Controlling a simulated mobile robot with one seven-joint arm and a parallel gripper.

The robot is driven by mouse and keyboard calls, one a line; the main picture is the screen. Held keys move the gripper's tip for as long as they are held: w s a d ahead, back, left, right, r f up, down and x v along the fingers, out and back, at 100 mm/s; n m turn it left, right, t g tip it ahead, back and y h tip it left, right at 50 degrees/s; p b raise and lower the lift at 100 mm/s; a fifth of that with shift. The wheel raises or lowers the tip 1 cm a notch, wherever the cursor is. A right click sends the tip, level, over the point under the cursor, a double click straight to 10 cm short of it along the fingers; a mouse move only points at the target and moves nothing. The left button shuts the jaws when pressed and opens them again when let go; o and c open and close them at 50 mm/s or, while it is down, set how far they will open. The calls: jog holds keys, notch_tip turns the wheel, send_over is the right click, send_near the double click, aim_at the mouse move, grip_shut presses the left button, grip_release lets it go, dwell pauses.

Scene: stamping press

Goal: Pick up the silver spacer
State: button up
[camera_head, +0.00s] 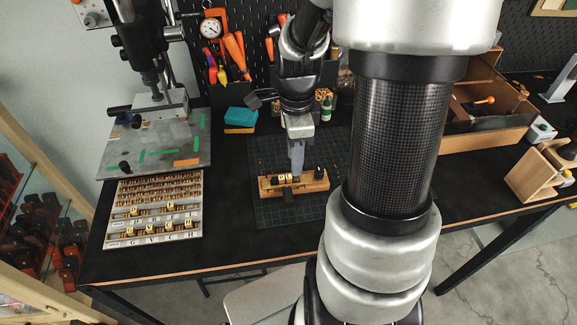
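My gripper (297,172) points straight down over a small wooden holder (268,190) on the dark green cutting mat. Its fingertips are at the holder's top, close beside the brass letter blocks (286,178) set in it. I cannot tell whether the fingers touch anything, or whether they are open or shut. I cannot make out the silver spacer; it may be hidden by the fingers or too small to see. A black knob (319,172) stands at the holder's right end, and a dark part (287,193) sits at its front.
A type tray (155,207) with rows of brass letters lies at the left. Behind it stands the stamping press (150,100). A wooden stand (540,172) and cardboard box (490,135) are at the right. My arm hides the middle right.

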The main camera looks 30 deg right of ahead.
aim_at(296, 178)
jog(key=shift+d+f, duration=0.2)
jog(key=shift+f, duration=1.3)
jog(key=shift+d+f, duration=0.15)
jog(key=shift+f, duration=1.35)
jog(key=shift+w, duration=0.1)
grip_shut()
